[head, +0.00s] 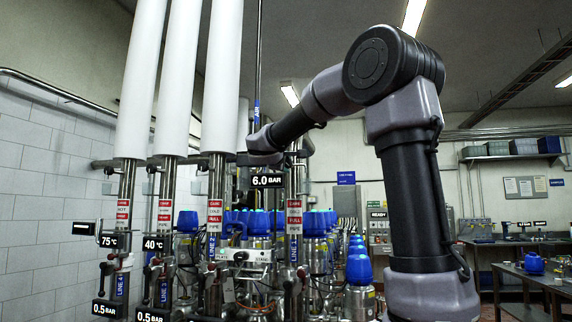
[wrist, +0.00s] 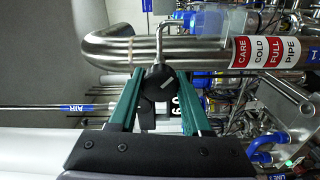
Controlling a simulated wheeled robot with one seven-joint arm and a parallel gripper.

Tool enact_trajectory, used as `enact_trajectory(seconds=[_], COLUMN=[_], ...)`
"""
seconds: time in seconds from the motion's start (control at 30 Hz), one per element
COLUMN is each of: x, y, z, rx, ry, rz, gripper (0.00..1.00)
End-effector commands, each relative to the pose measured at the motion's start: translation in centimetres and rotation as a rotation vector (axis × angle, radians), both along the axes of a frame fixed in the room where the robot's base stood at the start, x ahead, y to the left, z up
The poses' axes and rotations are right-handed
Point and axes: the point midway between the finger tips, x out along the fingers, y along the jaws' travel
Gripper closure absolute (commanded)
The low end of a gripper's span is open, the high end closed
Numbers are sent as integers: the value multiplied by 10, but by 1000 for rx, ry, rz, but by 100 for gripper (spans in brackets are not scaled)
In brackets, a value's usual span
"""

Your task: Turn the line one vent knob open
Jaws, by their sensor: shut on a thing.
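In the wrist view a round black knob (wrist: 157,84) with a pale line on its face sits below a bent steel pipe (wrist: 185,50). The green fingers of my gripper (wrist: 160,77) stand on both sides of the knob and are shut on it. A bent metal rod rises behind the knob. In the head view my wrist is high among the pipes, near the 6.0 BAR display (head: 267,181). The fingers and knob cannot be made out clearly there. The knob's line number does not show.
Labelled vertical pipes (head: 215,212) with white upper sleeves stand at the left of the head view, close to my arm. Blue-capped valves (head: 359,268) crowd the middle. A workbench (head: 535,275) is at the right. A blue AIR label (wrist: 76,108) is on a thin line.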

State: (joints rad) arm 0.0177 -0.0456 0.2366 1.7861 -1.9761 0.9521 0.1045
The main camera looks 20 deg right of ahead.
Motion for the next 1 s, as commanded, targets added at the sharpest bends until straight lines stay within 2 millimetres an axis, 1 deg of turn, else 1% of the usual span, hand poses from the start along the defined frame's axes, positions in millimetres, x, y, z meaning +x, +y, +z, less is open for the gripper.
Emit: enact_trajectory(seconds=[0.6,0.8,1.0], x=[0,0,0], y=[1,1,1], z=[-2,-2,-3], rx=[-467,-573,-639], ry=[311,382,426], rz=[1,2,2], gripper=[100,100,100])
